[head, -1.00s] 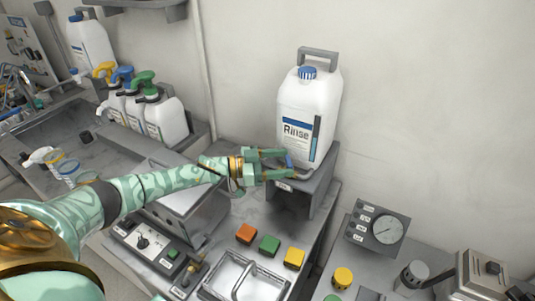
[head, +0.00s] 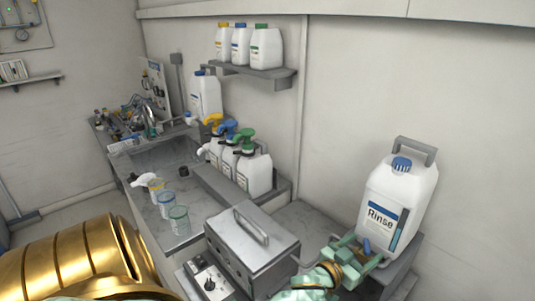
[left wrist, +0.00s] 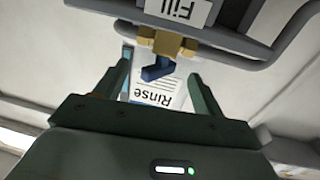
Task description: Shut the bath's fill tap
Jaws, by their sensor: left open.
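The fill tap has a brass body (left wrist: 168,42) and a blue lever (left wrist: 157,72), under a "Fill" label (left wrist: 180,12) in the left wrist view. The lever looks bent to one side. In the head view the blue lever (head: 367,245) shows small, in front of the white "Rinse" jug (head: 398,205). My left gripper (left wrist: 160,66) is open, with its fingers on either side of the lever. I cannot tell whether either finger touches it. In the head view the left gripper (head: 358,254) is beside the jug's lower front. My right gripper is not in view.
A metal box with a handled lid (head: 252,240) stands left of my gripper, with a knobbed control panel (head: 208,282) before it. Pump bottles (head: 255,175), cups (head: 179,220) and a sink lie farther left. A grey rail (left wrist: 290,35) runs beside the tap.

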